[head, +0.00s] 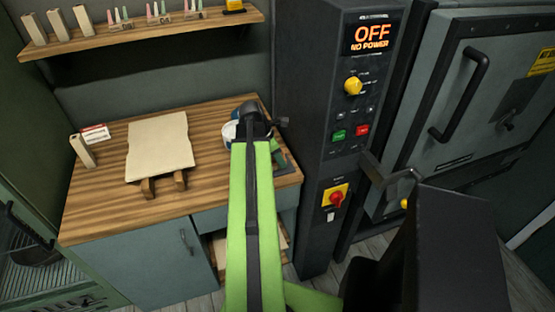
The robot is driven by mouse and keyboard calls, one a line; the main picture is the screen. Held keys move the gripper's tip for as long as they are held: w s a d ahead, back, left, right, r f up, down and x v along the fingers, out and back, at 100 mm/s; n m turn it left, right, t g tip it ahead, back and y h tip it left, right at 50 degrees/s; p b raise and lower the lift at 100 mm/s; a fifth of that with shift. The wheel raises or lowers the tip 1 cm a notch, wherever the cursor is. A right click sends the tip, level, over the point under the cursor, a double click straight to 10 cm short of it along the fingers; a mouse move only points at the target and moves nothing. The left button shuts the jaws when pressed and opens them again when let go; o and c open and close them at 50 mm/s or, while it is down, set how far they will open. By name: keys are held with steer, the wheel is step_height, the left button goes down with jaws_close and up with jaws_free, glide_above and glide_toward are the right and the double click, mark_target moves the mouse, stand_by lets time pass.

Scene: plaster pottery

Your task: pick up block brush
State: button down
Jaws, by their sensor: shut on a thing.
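My gripper (254,121) is at the far end of my green arm, over the right part of the wooden worktop (100,200). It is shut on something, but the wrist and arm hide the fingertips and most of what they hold. I cannot make out a block brush clearly anywhere in view. A white and blue container (230,131) shows just left of the gripper, partly hidden by it. A small green item (278,156) lies right of the arm on the worktop.
A pale slab (160,146) on wooden supports lies left of the arm. A pale block (82,151) and a red-and-white box (95,133) stand at the left. A shelf (140,36) with small items hangs above. A dark control cabinet (345,110) stands close on the right.

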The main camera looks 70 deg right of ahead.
step_height(320, 180, up, 10)
steer(key=p, duration=1)
steer(key=shift+r, duration=0.1)
steer(key=c, duration=1.3)
jaws_free()
steer(key=c, duration=0.7)
